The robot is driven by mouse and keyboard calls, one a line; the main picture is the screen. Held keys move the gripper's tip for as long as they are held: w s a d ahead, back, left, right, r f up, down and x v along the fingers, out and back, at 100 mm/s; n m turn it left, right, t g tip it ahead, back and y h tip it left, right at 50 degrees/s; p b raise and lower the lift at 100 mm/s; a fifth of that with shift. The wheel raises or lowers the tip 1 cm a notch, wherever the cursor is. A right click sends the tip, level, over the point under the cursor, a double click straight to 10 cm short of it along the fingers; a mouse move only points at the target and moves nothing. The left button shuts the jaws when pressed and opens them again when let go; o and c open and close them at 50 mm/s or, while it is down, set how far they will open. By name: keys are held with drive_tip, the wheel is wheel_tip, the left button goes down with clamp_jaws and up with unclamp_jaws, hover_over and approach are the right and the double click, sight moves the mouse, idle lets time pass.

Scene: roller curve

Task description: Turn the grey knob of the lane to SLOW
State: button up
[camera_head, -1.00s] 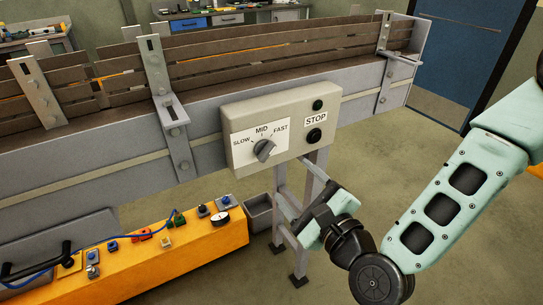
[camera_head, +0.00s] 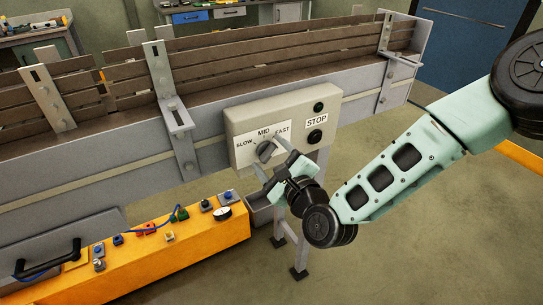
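The grey knob (camera_head: 264,151) is on the front of a beige control box (camera_head: 237,127) fixed to the conveyor lane's side. Its white label reads SLOW at left, MID at top and FAST at right. The knob's pointer looks turned up and right, toward FAST, though my gripper is close in front and the exact angle is hard to read. My gripper (camera_head: 268,161) is open, its fingers apart at the knob's lower right. I cannot tell whether a finger touches the knob.
A black STOP button (camera_head: 315,136) and a small dark green button (camera_head: 319,107) are on the box's right. Below left is an orange bench (camera_head: 180,258) with small switches and a gauge.

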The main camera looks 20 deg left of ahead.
drive_tip(key=c, duration=0.8)
drive_tip(key=shift+n+b, duration=0.3)
drive_tip(key=n+b, duration=0.3)
drive_tip(key=shift+f, duration=0.25)
drive_tip(key=n+b, duration=0.4)
drive_tip(key=shift+s+f+n, duration=0.1)
drive_tip(key=shift+n, duration=0.3)
drive_tip(key=n+b, duration=0.5)
drive_tip(key=shift+f, duration=0.1)
drive_tip(key=shift+n+b, duration=1.65)
drive_tip(key=shift+n, duration=0.85)
